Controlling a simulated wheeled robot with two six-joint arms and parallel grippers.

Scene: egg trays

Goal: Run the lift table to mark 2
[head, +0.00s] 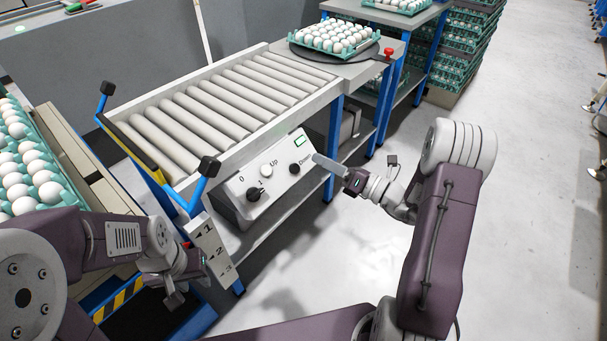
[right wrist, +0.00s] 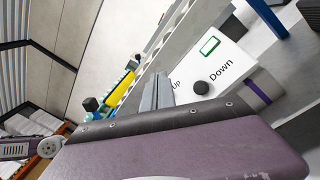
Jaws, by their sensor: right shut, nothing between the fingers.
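The control box (head: 278,178) hangs on the side of the roller conveyor. It has a dark knob marked 0 (head: 254,194), a white Up button (head: 266,171), a black Down button (head: 295,168) and a small green-framed display (head: 299,141). My right gripper (head: 318,158) is shut and empty, its tip just right of the box. In the right wrist view its fingers (right wrist: 157,92) partly cover the Up label; the Down button (right wrist: 201,88) is clear. My left gripper (head: 176,300) hangs near the plate.
Egg trays (head: 68,189) stand at the left, above a yellow-black striped edge (head: 122,299). Blue posts with black knobs (head: 209,167) flank the conveyor's near end (head: 150,148). Another egg tray (head: 337,49) sits at the far end, near a red button (head: 389,53). The floor at right is clear.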

